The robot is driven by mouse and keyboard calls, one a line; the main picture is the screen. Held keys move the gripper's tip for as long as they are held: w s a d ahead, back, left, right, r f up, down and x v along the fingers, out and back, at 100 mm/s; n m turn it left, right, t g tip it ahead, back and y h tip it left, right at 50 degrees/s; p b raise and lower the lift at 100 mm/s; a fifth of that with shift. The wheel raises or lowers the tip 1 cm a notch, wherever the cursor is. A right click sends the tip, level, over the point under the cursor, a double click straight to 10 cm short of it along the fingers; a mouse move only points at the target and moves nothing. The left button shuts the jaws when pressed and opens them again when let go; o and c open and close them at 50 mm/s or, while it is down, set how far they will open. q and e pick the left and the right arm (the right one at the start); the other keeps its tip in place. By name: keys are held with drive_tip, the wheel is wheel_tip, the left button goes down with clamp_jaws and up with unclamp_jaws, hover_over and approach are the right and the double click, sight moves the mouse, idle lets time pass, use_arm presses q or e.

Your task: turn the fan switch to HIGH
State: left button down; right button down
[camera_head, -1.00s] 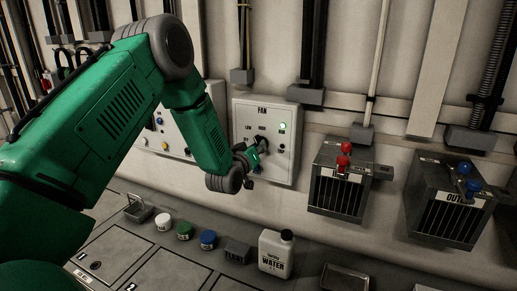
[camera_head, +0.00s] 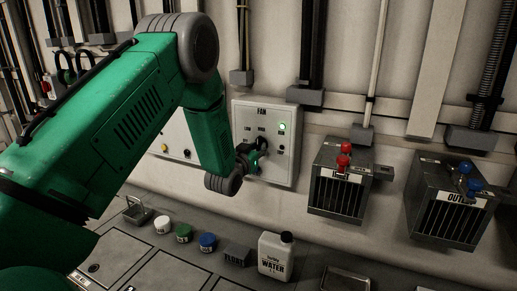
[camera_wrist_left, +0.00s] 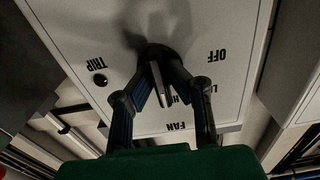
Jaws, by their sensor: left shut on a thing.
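The fan panel (camera_head: 276,177) is a pale wall box with FAN at its top and a lit green lamp. My left gripper (camera_head: 260,146) is at the switch on its front, and the arm hides part of the panel's left side. In the left wrist view the panel (camera_wrist_left: 118,48) appears upside down. The dark fan switch (camera_wrist_left: 163,68) has its handle between the two fingers of the left gripper (camera_wrist_left: 165,85), which is shut on it. The handle points toward the FAN side, over a mostly hidden label, away from OFF. My right gripper is not in view.
Right of the panel hang two grey boxes with red valves (camera_head: 343,154) and blue valves (camera_head: 467,178). Below, a white water jug (camera_head: 275,257) and several small capped jars (camera_head: 184,233) stand on the bench. Another panel (camera_head: 172,140) is partly behind my arm.

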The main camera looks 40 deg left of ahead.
use_arm(q)
drive_tip(key=shift+s+f, duration=0.15)
drive_tip(key=shift+f, duration=0.3)
drive_tip(key=c, duration=1.6)
unclamp_jaws()
drive_tip(key=shift+r, duration=0.1)
drive_tip(key=shift+a, duration=0.1)
drive_tip(key=shift+s+r, duration=0.1)
drive_tip(key=shift+s, duration=0.15)
drive_tip(key=v, duration=1.1)
